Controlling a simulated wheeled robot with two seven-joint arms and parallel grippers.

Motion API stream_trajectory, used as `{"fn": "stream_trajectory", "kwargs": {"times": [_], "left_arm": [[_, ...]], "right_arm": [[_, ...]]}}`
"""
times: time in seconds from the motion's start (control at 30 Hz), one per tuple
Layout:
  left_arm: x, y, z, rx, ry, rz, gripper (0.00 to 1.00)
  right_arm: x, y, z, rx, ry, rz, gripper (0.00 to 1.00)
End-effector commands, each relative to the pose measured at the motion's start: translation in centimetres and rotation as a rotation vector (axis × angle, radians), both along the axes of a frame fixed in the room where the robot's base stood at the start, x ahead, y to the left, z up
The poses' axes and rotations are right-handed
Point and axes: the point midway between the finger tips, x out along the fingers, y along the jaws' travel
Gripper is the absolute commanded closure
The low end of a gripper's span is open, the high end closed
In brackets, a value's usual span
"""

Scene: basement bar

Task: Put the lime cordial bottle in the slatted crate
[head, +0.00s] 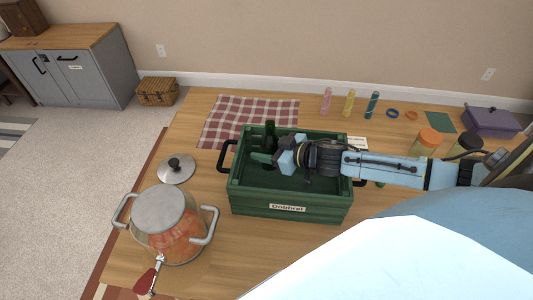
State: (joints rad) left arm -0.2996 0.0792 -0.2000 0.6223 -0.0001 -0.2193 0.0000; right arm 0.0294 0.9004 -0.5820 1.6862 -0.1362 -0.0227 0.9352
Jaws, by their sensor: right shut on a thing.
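The slatted crate (247,203) is dark green, with a label on its front and a black handle at its left end. It stands on the wooden table. A dark green bottle (270,131), which looks like the lime cordial bottle, stands about upright within the crate's outline, neck up. My right gripper (280,158) reaches in from the right over the crate and is shut on this bottle. The gripper hides part of the bottle, and I cannot tell whether its base touches the crate floor. My left gripper is not in view.
A glass-sided pot (168,235) stands left of the crate, with a lid (177,168) behind it. A checked cloth (225,118) lies behind the crate. Small bottles (349,103), jars (429,140) and a purple box (490,122) stand at the right.

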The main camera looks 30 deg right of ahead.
Motion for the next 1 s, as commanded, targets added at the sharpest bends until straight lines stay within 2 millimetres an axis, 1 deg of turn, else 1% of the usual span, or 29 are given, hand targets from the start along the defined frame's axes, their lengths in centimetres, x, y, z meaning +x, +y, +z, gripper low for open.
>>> {"fn": "stream_trajectory", "kwargs": {"times": [0.03,0.13,0.37,0.77,0.87,0.9,1.0], "left_arm": [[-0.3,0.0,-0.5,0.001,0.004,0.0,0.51],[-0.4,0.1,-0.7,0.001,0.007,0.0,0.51],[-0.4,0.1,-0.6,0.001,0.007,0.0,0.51],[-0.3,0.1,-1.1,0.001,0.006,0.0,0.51],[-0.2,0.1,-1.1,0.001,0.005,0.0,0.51],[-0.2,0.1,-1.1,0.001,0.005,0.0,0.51],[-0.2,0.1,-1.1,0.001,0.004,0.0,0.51]], "right_arm": [[0.0,0.1,-1.1,0.003,0.001,-0.002,0.81],[0.0,0.1,-2.0,0.002,0.0,-0.001,0.81],[0.0,0.0,-1.9,0.001,0.0,0.0,0.81],[0.0,0.0,-3.1,0.001,-0.001,-0.001,0.81],[0.0,0.0,-3.1,0.001,0.0,0.0,0.81],[-0.1,0.0,-3.2,0.0,0.002,0.0,0.48],[-0.1,0.0,-3.2,0.0,0.002,0.0,0.35]]}}
